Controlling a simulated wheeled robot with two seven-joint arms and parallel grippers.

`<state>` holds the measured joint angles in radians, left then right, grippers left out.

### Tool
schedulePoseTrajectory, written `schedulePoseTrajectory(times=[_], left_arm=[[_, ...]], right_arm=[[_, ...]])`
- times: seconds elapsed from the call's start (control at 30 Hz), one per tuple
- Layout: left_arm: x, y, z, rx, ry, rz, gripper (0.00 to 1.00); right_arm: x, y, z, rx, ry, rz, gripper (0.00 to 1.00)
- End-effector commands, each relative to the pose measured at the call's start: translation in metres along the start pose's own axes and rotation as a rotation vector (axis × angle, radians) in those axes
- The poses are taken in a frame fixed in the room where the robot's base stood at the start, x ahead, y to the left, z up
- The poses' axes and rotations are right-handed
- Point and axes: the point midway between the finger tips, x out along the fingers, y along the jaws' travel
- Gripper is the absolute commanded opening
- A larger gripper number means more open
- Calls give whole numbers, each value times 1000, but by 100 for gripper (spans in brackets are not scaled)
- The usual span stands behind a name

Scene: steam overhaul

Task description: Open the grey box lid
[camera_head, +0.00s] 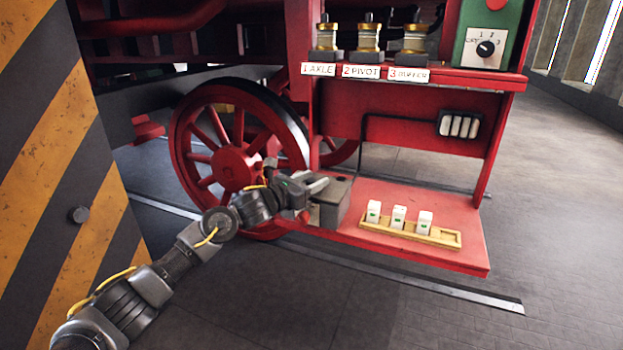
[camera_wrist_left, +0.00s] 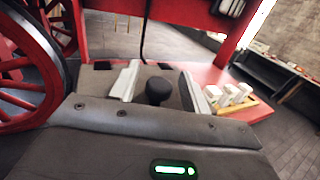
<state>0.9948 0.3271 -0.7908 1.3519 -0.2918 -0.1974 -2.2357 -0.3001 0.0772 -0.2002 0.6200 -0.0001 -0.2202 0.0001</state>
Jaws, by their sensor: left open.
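The grey box (camera_head: 330,212) sits at the left end of the red lower shelf (camera_head: 420,262), beside the large red wheel. In the left wrist view its grey lid (camera_wrist_left: 98,80) looks shut, with a round dark knob (camera_wrist_left: 158,90) on top. My left gripper (camera_head: 318,186) is at the top of the box. In the wrist view the open fingers (camera_wrist_left: 160,88) stand on either side of the knob, with a gap visible on both sides. The gripper hides part of the lid in the head view. My right gripper is not in view.
A wooden tray (camera_head: 450,240) with three white blocks stands right of the box. Above, a red ledge (camera_head: 500,82) bears three brass-topped pieces behind labels and a green dial box (camera_head: 490,35). The spoked wheel (camera_head: 235,165) is close left. A striped panel (camera_head: 60,170) stands far left.

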Motion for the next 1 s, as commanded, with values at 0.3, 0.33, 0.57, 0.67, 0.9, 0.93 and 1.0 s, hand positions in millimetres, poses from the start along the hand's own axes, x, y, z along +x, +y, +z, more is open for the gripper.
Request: schedulePoseTrajectory(times=[0.3,0.33,0.57,0.67,0.9,0.93,1.0], left_arm=[[0,0,0,0,0,0,29],[0,0,0,0,0,0,26],[0,0,0,0,0,0,0],[0,0,0,-1,0,0,0],[1,1,7,-11,30,0,0],[2,1,9,-15,40,0,0],[3,2,14,-27,70,0,0]], right_arm=[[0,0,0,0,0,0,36],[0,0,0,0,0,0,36],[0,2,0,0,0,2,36],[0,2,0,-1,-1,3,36],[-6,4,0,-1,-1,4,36],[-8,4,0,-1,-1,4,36],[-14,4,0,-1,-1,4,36]])
